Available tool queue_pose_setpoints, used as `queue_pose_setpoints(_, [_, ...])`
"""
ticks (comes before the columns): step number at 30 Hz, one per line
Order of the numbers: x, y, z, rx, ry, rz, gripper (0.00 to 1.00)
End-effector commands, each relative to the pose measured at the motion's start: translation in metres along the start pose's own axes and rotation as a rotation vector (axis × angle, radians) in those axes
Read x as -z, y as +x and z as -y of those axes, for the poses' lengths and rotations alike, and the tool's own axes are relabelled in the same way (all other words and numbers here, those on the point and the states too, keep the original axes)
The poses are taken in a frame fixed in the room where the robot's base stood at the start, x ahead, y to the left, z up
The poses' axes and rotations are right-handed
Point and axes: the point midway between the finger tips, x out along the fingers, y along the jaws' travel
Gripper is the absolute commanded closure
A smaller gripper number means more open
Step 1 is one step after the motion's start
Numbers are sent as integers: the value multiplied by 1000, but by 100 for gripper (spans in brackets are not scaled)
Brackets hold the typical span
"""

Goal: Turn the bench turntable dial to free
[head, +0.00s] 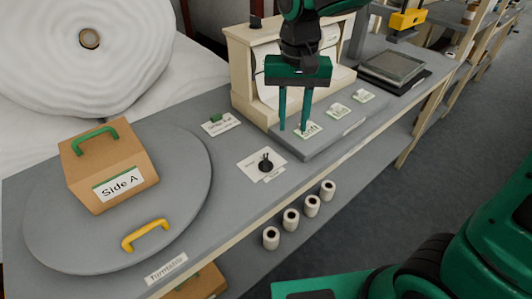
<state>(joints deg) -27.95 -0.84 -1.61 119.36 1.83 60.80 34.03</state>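The turntable (190,215) is a grey disc at the left of the bench, with a "Turntable" label on the bench edge. The black dial (265,163) sits on a white plate (250,167) right of the disc. Its printed words and its setting are too small to read. My gripper (293,130) points down with two green fingers apart and nothing seen between them. It is to the right of the dial and above it in the picture, over a row of small labelled cards. The fingertips are near the leftmost card (309,131); I cannot tell whether they touch it.
A beige frame (243,75) stands behind my gripper. Several small white rolls (291,219) show along the front edge. A huge wadding roll (90,70) is behind.

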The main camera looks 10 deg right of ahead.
Motion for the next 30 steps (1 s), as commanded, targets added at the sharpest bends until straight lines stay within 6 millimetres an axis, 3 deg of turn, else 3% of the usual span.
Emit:
queue_pose_setpoints(1, [-2,2,21,1,-24,3,71])
queue_pose_setpoints(3, [-6,2,42,4,-41,4,71])
queue_pose_setpoints(7, [-10,5,62,7,-57,6,71])
queue_pose_setpoints(11, [-11,14,65,6,-59,8,71])
queue_pose_setpoints(24, [-12,86,64,5,-59,9,71])
queue_pose_setpoints(30, [-11,106,64,7,-58,7,71])
